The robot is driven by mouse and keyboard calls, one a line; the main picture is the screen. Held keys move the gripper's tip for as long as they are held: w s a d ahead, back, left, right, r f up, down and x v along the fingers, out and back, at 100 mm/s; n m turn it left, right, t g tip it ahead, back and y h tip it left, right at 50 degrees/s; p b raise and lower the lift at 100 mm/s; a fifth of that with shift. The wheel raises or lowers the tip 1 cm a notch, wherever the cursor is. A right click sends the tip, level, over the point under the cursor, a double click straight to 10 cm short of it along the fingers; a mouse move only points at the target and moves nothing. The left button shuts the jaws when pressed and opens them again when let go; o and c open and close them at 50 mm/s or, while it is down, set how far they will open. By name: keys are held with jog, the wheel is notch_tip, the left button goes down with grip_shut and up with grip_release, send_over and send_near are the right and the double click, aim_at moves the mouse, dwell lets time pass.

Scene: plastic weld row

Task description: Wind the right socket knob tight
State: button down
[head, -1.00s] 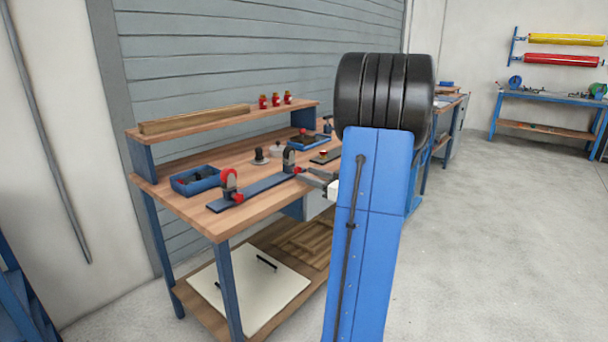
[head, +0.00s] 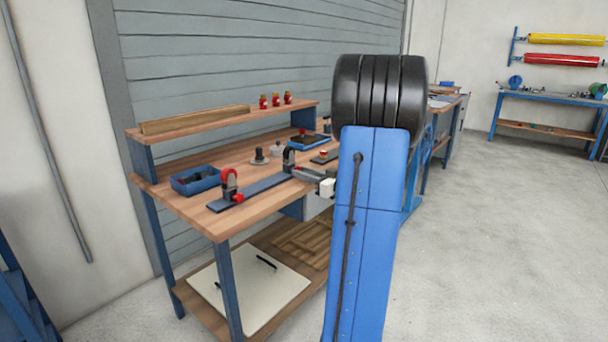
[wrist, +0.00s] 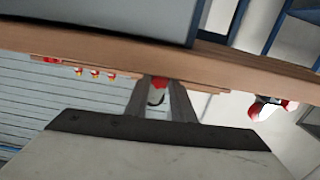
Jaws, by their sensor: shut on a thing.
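The right socket (head: 289,159) is a dark upright clamp at the far end of a dark flat bar (head: 262,187) on the bench. My gripper (head: 299,172) reaches in from the right at its base. In the wrist view my two fingers are shut on the red right socket knob (wrist: 158,82), which shows between their tips. In the head view the gripper mostly hides that knob. The left socket (head: 229,180) stands at the near end of the bar with its own red knob (head: 238,197), apart from my gripper.
The wooden workbench (head: 185,210) carries a blue bin (head: 195,181) at left and a blue tray (head: 309,142) behind. A pale round pot (head: 277,150) and a dark knobbed piece (head: 259,156) stand behind the bar. Red bottles (head: 275,100) line the shelf.

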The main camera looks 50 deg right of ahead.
jog(key=shift+m, duration=2.3)
jog(key=c, duration=1.5)
grip_release()
jog(key=s, duration=0.5)
jog(key=s+d, duration=0.1)
jog(key=s, duration=1.1)
jog(key=shift+s+d, duration=0.2)
